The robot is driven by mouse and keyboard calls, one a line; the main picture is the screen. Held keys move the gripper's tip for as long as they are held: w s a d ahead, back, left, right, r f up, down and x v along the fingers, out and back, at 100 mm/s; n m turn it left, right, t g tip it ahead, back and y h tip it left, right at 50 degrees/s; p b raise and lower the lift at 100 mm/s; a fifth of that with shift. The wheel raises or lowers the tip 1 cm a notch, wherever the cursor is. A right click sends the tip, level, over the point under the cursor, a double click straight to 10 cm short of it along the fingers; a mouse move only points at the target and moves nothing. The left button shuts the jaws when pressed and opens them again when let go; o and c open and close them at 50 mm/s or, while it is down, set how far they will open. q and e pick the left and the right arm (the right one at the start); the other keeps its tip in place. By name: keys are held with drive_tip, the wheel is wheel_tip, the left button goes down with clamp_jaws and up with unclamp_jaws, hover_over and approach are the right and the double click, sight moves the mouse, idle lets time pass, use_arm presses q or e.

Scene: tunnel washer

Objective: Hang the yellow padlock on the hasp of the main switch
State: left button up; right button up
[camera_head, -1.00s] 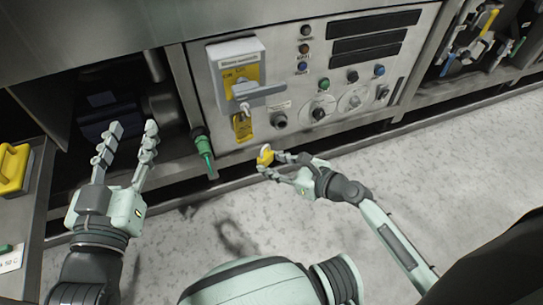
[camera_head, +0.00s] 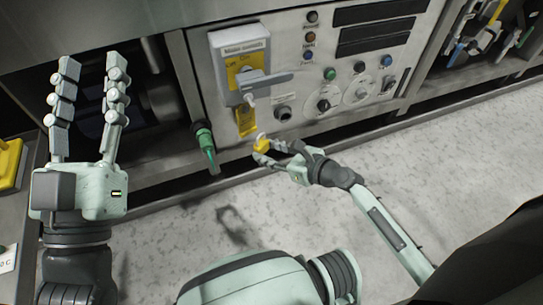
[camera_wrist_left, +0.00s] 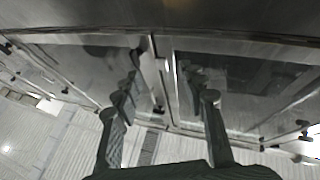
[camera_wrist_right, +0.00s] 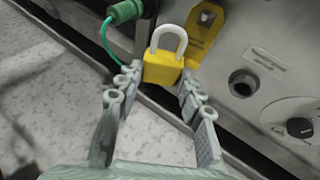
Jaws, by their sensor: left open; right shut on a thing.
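The yellow padlock (camera_wrist_right: 162,70) is between the fingertips of my right gripper (camera_wrist_right: 158,88), which is shut on its body. Its pale shackle points up and away from the gripper. In the head view the padlock (camera_head: 261,143) is below the main switch (camera_head: 240,62), a grey box with a yellow plate and grey handle. A yellow tag (camera_head: 246,121) hangs under the handle; it also shows behind the padlock in the right wrist view (camera_wrist_right: 203,32). The padlock looks apart from the switch. The hasp is hard to make out. My left gripper (camera_head: 92,75) is open and empty at the left.
A green connector (camera_head: 204,140) hangs left of the switch. Knobs and buttons (camera_head: 345,88) sit on the panel to its right. A yellow object (camera_head: 9,163) lies on the left bench. The floor (camera_head: 400,175) in front is clear.

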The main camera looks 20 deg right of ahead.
sight(264, 135)
drive_tip(key=shift+w, duration=0.9)
drive_tip(key=shift+w+b, duration=0.65)
drive_tip(key=shift+w, duration=0.35)
drive_tip(key=shift+w+r, duration=0.1)
drive_tip(key=shift+r, duration=0.1)
drive_tip(key=shift+r+p, duration=0.9)
drive_tip(key=shift+r, duration=0.3)
drive_tip(key=shift+r+p, duration=0.65)
drive_tip(key=shift+r, duration=1)
drive_tip(key=shift+r+p, duration=0.3)
drive_tip(key=shift+p, duration=0.1)
drive_tip(key=shift+r, duration=0.55)
use_arm(q)
wheel_tip(264, 135, down, 8)
drive_tip(key=w+a+g+y, duration=0.1)
drive_tip(key=w+g+y, duration=0.1)
drive_tip(key=g, duration=0.2)
drive_tip(key=shift+a+f+g, duration=0.2)
drive_tip(key=shift+f+g, duration=0.05)
drive_tip(key=shift+g, duration=0.15)
use_arm(e)
drive_tip(key=shift+w+f, duration=0.4)
drive_tip(key=shift+w, duration=0.25)
drive_tip(key=shift+w+f, duration=0.35)
drive_tip(key=shift+w, duration=0.25)
